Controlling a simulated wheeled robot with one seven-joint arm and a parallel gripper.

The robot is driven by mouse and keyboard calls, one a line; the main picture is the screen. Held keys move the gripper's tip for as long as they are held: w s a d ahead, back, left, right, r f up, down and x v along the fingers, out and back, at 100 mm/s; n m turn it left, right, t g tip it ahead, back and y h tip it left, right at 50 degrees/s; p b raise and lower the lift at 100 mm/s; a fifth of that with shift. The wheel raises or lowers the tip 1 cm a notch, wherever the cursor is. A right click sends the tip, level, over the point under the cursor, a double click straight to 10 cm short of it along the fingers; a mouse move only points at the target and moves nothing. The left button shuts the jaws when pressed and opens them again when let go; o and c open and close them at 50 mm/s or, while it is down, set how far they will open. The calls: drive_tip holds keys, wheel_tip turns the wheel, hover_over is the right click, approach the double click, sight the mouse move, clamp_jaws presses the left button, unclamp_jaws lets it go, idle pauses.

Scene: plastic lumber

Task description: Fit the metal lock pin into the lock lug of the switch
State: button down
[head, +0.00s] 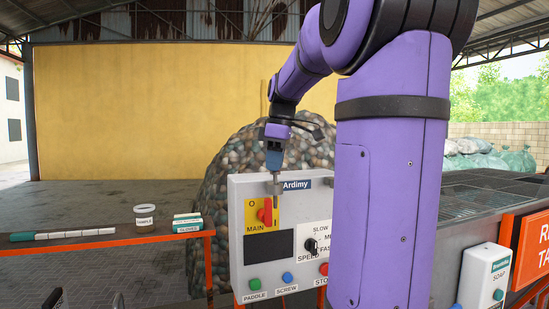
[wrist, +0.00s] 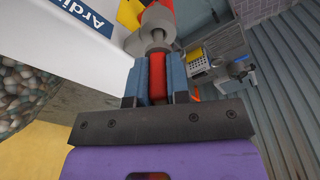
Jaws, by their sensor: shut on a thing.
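My gripper (head: 274,166) points down in front of the grey control box. In the wrist view its blue fingers (wrist: 158,66) are shut on a red part with grey metal beyond it. I take this to be the lock pin; its metal shank (head: 275,186) hangs below the fingers in the head view. The switch's red handle (head: 265,215) stands on a yellow plate marked MAIN (head: 252,216), just below and beside the pin. The rounded grey metal (wrist: 157,22) hides part of the red handle in the wrist view. I cannot make out the lug's hole or whether the pin touches it.
The control box (head: 238,240) also carries a dark panel, a black speed knob (head: 310,246) and coloured buttons. A rail at left holds a white tub (head: 145,217), small boxes (head: 187,222) and a striped rod (head: 70,234). A pebble-like heap (head: 215,185) stands behind.

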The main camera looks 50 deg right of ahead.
drive_tip(key=shift+f, duration=1.05)
drive_tip(key=c, duration=1)
unclamp_jaws()
drive_tip(key=r, duration=0.3)
drive_tip(key=s+r, duration=0.1)
drive_tip(key=r, duration=0.6)
drive_tip(key=shift+s+d+r, duration=0.25)
drive_tip(key=shift+d+r, duration=0.05)
drive_tip(key=shift+d, duration=0.05)
drive_tip(key=shift+a, duration=0.1)
